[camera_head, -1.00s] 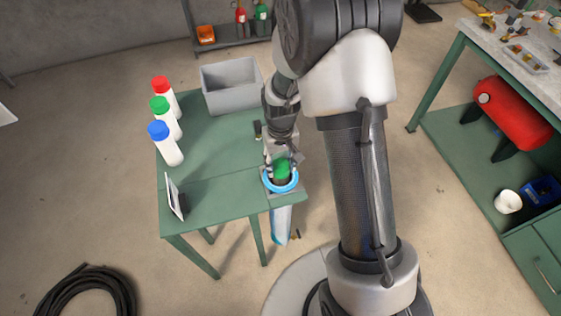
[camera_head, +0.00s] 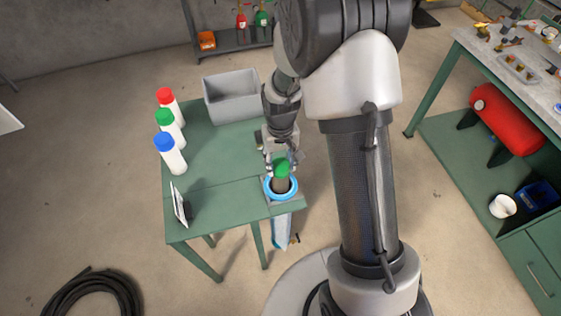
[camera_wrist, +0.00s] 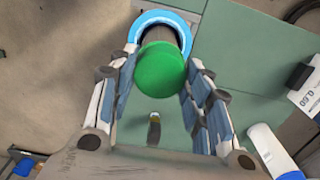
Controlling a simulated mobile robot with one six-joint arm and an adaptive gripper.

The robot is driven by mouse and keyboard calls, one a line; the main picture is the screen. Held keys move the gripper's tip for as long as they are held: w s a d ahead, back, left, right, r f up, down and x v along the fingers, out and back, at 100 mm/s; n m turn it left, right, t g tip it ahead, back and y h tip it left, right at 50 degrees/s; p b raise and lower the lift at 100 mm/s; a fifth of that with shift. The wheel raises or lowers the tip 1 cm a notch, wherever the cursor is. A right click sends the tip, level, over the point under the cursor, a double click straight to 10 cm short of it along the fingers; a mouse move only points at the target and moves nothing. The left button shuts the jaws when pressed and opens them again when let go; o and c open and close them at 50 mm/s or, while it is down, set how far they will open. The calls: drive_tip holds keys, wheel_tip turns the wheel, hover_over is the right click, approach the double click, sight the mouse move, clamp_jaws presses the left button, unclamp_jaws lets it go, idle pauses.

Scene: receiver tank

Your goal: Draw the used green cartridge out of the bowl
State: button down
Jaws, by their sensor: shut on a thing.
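The used cartridge has a green cap (camera_head: 281,167) and a dark grey body (camera_head: 282,185). My gripper (camera_wrist: 160,78) is shut on the green cap, with a finger on each side of it. Part of the body shows between the cap and the blue ring (camera_head: 269,193) of the bowl; its lower end is hidden inside. The clear, bluish bowl (camera_head: 282,232) hangs below the ring at the table's front right corner. In the wrist view the cap (camera_wrist: 160,68) lies between the fingers, with the blue ring (camera_wrist: 133,22) behind it.
A grey bin (camera_head: 230,108) stands at the back of the green table (camera_head: 215,160). Three white bottles with red (camera_head: 164,95), green (camera_head: 164,117) and blue (camera_head: 163,141) caps stand along its left. A small upright panel (camera_head: 181,204) stands at the front left. The table's middle is clear.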

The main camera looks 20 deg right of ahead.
drive_tip(key=shift+r, duration=0.25)
drive_tip(key=shift+r+p, duration=2.7)
drive_tip(key=shift+r, duration=0.7)
